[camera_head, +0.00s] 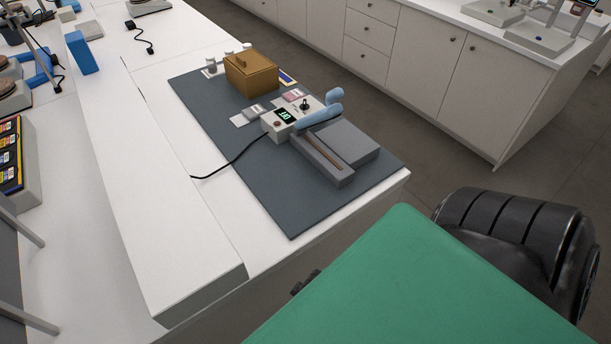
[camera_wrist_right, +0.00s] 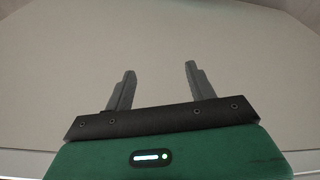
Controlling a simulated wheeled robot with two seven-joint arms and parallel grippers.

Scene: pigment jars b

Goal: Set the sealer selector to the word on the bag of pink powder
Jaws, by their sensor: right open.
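The sealer (camera_head: 335,153) stands on a dark mat, with a grey body, a light blue lever (camera_head: 335,97) and a lit green display (camera_head: 286,115). Its selector, a small black knob (camera_head: 305,104), sits on the panel near the lever; its setting is too small to read. A bag of pink powder (camera_head: 293,95) lies behind the panel; its label word is unreadable. A bag of grey powder (camera_head: 253,110) lies to its left. My right gripper (camera_wrist_right: 159,82) is open and empty in the right wrist view, facing a plain pale surface. My left gripper is not in view.
The dark mat (camera_head: 245,165) has clear room in front of the sealer. A black cable (camera_head: 235,160) runs left. My green arm part covers the lower right of the head view.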

